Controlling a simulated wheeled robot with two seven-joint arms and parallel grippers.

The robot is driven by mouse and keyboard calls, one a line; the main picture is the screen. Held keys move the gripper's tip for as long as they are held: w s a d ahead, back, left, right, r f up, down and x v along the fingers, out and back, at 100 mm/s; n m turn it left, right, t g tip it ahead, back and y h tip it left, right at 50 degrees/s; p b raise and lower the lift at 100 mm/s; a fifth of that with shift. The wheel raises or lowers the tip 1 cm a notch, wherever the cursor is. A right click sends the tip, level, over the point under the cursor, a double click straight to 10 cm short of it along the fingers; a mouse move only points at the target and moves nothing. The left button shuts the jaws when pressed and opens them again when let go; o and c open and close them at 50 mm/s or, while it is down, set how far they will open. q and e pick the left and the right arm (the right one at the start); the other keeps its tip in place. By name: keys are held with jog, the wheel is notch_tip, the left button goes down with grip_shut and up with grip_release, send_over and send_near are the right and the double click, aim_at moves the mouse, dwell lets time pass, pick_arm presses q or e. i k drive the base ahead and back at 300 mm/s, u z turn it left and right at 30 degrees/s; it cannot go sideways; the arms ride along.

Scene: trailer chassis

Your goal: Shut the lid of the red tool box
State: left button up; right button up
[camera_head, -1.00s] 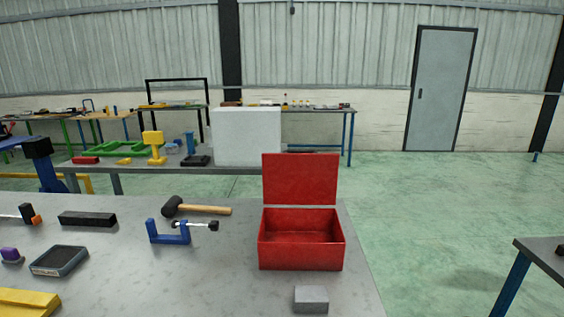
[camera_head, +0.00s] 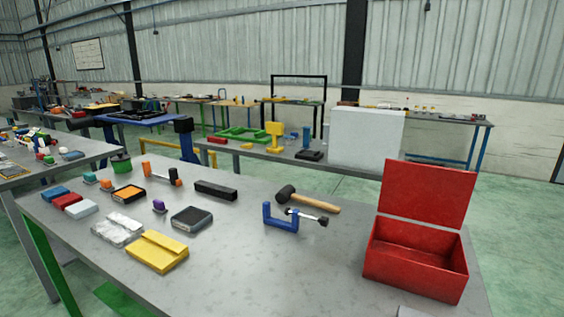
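The red tool box (camera_head: 414,274) stands on the right end of the grey workbench in the head view. Its lid (camera_head: 428,193) is open and stands up, leaning slightly back, at the far side of the box. The inside that shows looks empty. Neither of my grippers shows in this view.
Left of the box on the bench (camera_head: 325,265) lie a blue clamp (camera_head: 282,222), a mallet (camera_head: 308,199), a black bar (camera_head: 216,190) and a yellow block (camera_head: 157,251). A white box (camera_head: 366,137) stands on a bench behind. Bare benchtop lies front of the clamp.

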aim_at(435, 193)
jog(key=z, duration=3.3)
jog(key=k, duration=1.85)
jog(key=u, duration=1.35)
jog(key=i, duration=1)
